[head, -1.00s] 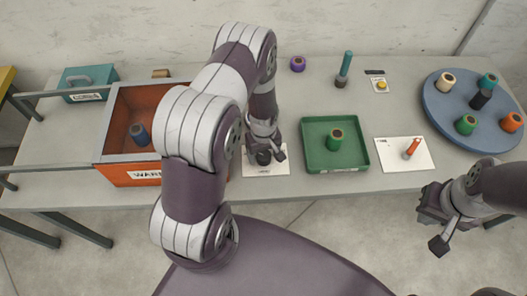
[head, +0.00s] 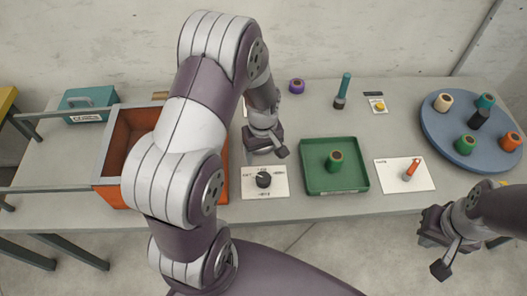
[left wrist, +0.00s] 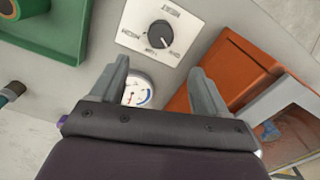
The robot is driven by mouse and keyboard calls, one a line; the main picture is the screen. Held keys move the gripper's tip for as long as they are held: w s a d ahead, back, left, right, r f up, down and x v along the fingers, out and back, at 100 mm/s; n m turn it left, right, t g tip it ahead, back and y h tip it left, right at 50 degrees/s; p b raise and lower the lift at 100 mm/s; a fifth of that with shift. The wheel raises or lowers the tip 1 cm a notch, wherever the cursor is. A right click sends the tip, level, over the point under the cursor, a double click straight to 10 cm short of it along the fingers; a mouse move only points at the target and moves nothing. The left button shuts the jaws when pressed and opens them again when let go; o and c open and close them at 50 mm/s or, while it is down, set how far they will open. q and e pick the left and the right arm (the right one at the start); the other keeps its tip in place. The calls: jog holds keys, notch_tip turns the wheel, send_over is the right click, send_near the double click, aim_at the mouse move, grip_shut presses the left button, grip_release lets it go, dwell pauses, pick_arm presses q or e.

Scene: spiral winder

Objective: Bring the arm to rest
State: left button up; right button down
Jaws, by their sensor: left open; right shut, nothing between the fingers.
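My left arm reaches over the table from the left side of the head view. Its gripper (head: 267,146) is open and empty, above the table just behind a black dial knob (head: 264,180) on a white plate (head: 280,189). In the left wrist view, the open fingers (left wrist: 157,88) point toward the plate, and the knob (left wrist: 160,34) lies beyond their tips, apart from them. My right gripper (head: 437,247) is shut and empty, in front of the table's front edge at the right.
An orange bin (head: 112,194) stands left of the plate, partly behind my left arm. A green tray (head: 352,184) holds a green spool (head: 334,160). A blue turntable (head: 440,140) bears several spools. A round gauge (left wrist: 138,88) shows between my left fingers.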

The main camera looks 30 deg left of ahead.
pick_arm(q)
jog(key=s+d+r+m+t, duration=0.1)
jog(key=s+d+r+m, duration=0.4)
jog(key=s+r+m, duration=0.4)
jog(key=shift+d+r+m, duration=0.15)
jog(key=shift+r+m, duration=0.15)
jog(key=shift+r, duration=0.65)
jog(key=shift+s, duration=0.2)
